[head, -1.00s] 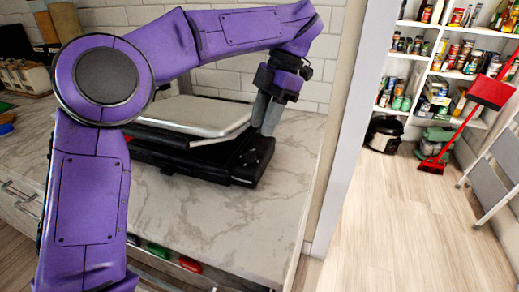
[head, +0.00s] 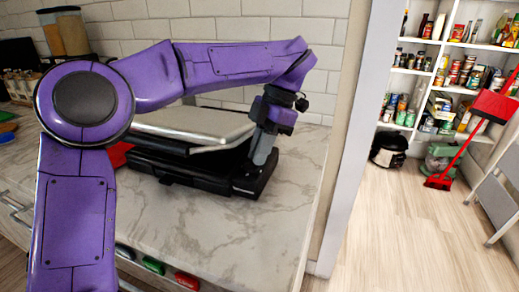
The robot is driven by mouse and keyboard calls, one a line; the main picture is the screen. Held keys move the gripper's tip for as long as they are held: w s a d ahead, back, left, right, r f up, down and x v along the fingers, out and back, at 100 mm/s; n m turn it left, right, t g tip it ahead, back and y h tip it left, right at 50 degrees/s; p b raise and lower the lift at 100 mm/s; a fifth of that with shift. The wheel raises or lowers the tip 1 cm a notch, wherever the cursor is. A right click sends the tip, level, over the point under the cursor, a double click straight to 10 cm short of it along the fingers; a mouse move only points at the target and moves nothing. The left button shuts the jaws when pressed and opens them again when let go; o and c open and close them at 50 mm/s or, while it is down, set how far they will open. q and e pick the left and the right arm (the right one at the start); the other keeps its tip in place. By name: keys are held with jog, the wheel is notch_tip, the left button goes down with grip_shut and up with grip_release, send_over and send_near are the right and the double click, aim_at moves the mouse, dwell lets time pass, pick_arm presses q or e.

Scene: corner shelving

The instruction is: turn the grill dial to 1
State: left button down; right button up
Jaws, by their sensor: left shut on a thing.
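The grill (head: 188,176) is a black appliance with a silver lid (head: 190,124), standing on the marble counter. The lid looks lowered over the base. My left gripper (head: 256,166) points down at the right end of the grill, over its black control panel (head: 264,182). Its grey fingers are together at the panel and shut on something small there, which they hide. The dial itself and its marks cannot be made out. My right gripper is not in view.
Free marble counter (head: 230,235) lies in front of the grill. A tiled wall is close behind it. Red, green and dark items (head: 187,281) show along the counter's front. A pantry with shelves, a red broom (head: 465,140) and a step ladder is at the right.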

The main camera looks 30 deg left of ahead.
pick_arm(q)
jog(key=shift+r+m+p, duration=0.15)
jog(key=shift+m+p, duration=0.15)
jog(key=shift+p, duration=0.15)
jog(key=m+p, duration=0.2)
jog(key=p, duration=0.1)
jog(key=m+t+y+p, duration=0.1)
jog(key=m+p, duration=0.2)
jog(key=p, duration=0.1)
jog(key=s+d+m+t+y+p, duration=0.1)
jog(key=m+p, duration=0.1)
jog(key=p, duration=0.2)
jog(key=shift+r+m, duration=0.2)
jog(key=shift+m, duration=0.2)
jog(key=shift+s+f+m+t+p, duration=0.25)
jog(key=shift+m+t+p, duration=0.25)
jog(key=shift+m+p, duration=0.65)
jog(key=shift+d, duration=0.1)
jog(key=c, duration=1.2)
grip_release()
jog(key=shift+f, duration=0.1)
jog(key=v, duration=1)
jog(key=shift+d+r+p, duration=0.2)
jog(key=shift+r+p, duration=0.05)
jog(key=shift+p, duration=0.05)
